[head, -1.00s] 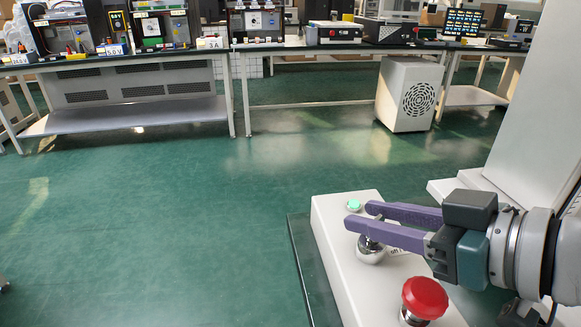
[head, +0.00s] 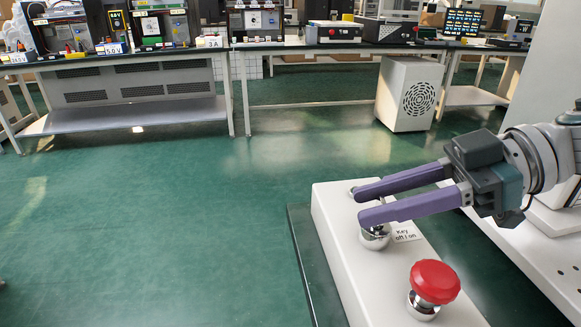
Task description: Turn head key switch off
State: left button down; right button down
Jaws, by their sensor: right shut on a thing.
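A white control box (head: 335,245) in the lower right carries a silver key switch (head: 375,241), with a label (head: 402,235) reading "Key off | on" beside it. My right gripper (head: 361,205) comes in from the right, its two purple fingers at the top of the switch. It is shut on the key, which the fingers hide. Behind the far finger is a small round lamp (head: 353,190), partly covered, with no green glow showing. A red mushroom button (head: 435,282) stands nearer on the same box. My left gripper is not in view.
The box sits on a dark green-topped stand (head: 312,265). A white perforated surface (head: 545,250) lies to the right. Benches with equipment (head: 150,55) and a white vented cabinet (head: 405,95) stand at the back. The green floor (head: 150,220) at left is clear.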

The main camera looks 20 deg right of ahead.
aim_at(383, 199)
jog(key=shift+n+g+y+b, duration=0.6)
jog(key=shift+n+g+b, duration=0.5)
jog(key=shift+n+g, duration=0.25)
jog(key=c, duration=0.6)
grip_release()
jog(key=shift+o, duration=0.2)
jog(key=shift+r, duration=0.1)
notch_tip(383, 199, up, 20)
jog(key=p, duration=0.5)
jog(key=shift+p, duration=0.3)
